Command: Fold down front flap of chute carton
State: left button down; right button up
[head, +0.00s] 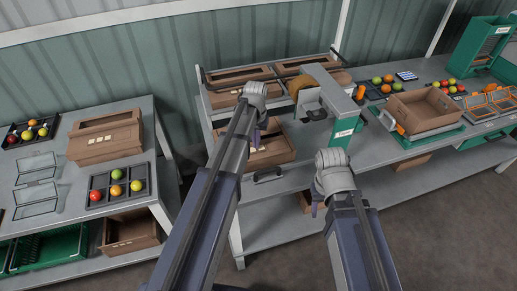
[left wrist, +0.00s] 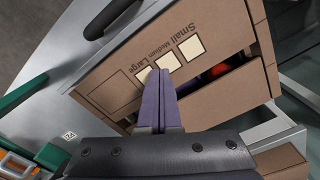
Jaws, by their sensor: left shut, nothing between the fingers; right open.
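The brown chute carton (head: 280,150) stands at the front of the middle bench, below the back cartons. In the left wrist view its printed panel (left wrist: 125,88), marked Small, Medium, Large with pale squares, lies across much of the top. A dark gap (left wrist: 214,70) beside that panel shows a red item inside. My left gripper (head: 257,138) is over the carton, its purple fingers shut and empty; in the left wrist view the fingertips (left wrist: 160,74) are at the panel by the squares. Contact cannot be told. My right gripper (head: 318,208) is open, in front of the bench.
A black handle (head: 267,176) is at the bench's front edge. A grey and green machine (head: 340,122) stands right of the carton. An open carton (head: 420,110) is further right. The left bench (head: 75,200) holds trays of tomatoes and another carton (head: 105,138).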

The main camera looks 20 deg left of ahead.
pick_arm(q)
notch_tip(320, 180, up, 8)
jog(key=p, duration=0.7)
jog(key=shift+f, duration=0.15)
jog(key=s+d+f+m+b, duration=0.1)
jog(key=s+d+m, duration=0.1)
jog(key=s+d, duration=0.5)
jog(key=s+d+f+m+y+b, duration=0.1)
jog(key=s+d+m, duration=0.1)
jog(key=s+d, duration=0.6)
jog(key=s, duration=0.6)
jog(key=shift+m, duration=0.3)
